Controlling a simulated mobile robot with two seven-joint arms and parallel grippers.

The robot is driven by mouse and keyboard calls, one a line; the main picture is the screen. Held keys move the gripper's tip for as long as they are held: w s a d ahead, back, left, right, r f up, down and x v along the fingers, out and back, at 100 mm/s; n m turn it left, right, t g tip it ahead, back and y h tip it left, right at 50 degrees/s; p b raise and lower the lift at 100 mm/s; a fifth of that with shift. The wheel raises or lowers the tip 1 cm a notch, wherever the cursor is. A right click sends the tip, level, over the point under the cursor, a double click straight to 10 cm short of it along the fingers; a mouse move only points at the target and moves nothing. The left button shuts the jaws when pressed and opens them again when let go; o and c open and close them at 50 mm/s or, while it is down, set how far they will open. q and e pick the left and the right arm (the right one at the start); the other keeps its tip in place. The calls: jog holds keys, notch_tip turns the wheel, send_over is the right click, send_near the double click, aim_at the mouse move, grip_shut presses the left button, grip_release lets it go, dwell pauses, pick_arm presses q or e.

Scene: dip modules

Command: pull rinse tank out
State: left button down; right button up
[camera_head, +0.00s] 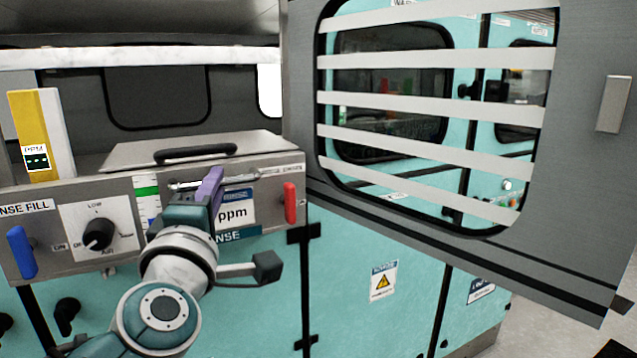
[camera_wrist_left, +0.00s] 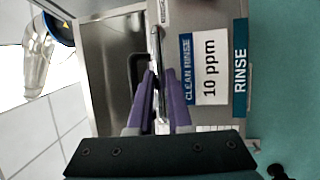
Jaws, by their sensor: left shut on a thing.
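The rinse tank (camera_head: 262,150) is a grey metal box with a lid and a black lid handle, in the middle left of the head view. Its front carries a "CLEAN RINSE 10 ppm" label and a metal bar handle (camera_head: 245,179). My left gripper (camera_head: 208,187), with purple fingers, is shut on this bar handle. In the left wrist view the fingers (camera_wrist_left: 162,95) sit on both sides of the bar (camera_wrist_left: 155,45), and the tank's metal top (camera_wrist_left: 110,70) is beside them. The gripper hides part of the tank front. My right gripper is not in view.
A grey door with a slatted window (camera_head: 600,190) stands open at the right. A blue handle (camera_head: 21,252), a black knob (camera_head: 98,234) and a red handle (camera_head: 290,203) are on the front panel. A yellow and white PPM block (camera_head: 40,120) stands at the left.

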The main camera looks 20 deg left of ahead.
pick_arm(q)
jog(key=shift+r, duration=0.1)
jog(key=c, duration=0.8)
grip_release()
jog(key=shift+c, duration=0.2)
jog(key=b+v, duration=0.1)
jog(key=v, duration=0.9)
